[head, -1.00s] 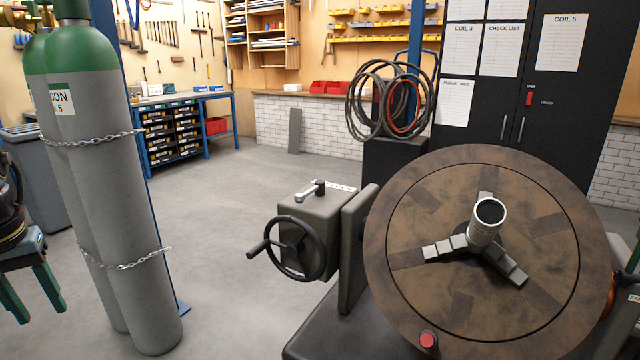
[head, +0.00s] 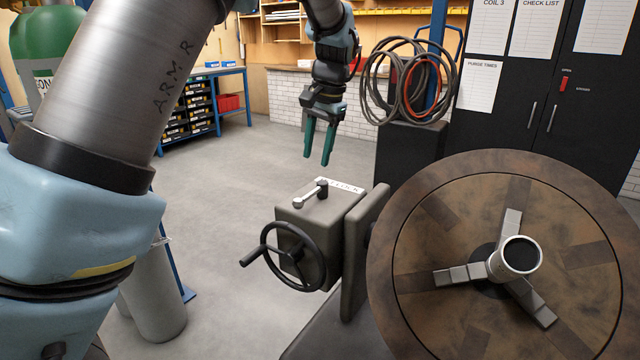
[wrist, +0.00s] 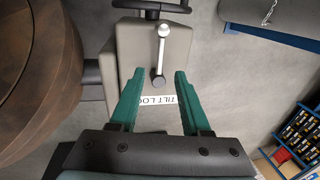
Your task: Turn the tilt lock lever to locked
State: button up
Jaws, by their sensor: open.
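The tilt lock lever (head: 309,195) is a short metal arm with a pale ball end and a dark pivot. It sits on top of a grey gearbox (head: 318,221), beside a white label partly reading "LOCK". In the head view its ball end points left and toward me. In the wrist view the lever (wrist: 160,52) lies between the fingertips' lines, its ball end away from my gripper. My gripper (head: 320,160) is open and empty, pointing down above the box, apart from the lever. The label shows in the wrist view (wrist: 158,100) between the green fingers.
A black handwheel (head: 290,256) is on the box's front side. A large round turntable (head: 410,215) with a clamped pipe (head: 510,262) stands at right. Gas cylinders (head: 50,45) stand at left, partly behind my arm. Coiled hoses (head: 372,90) hang behind. Open floor lies left of the box.

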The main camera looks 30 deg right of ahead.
aim_at(309, 194)
jog(key=f, duration=0.3)
jog(key=w+f+p, duration=0.1)
jog(key=f, duration=0.2)
jog(key=a+f+p, duration=0.1)
jog(key=f, duration=0.3)
jog(key=shift+w, duration=0.4)
grip_shut()
dwell(0.9)
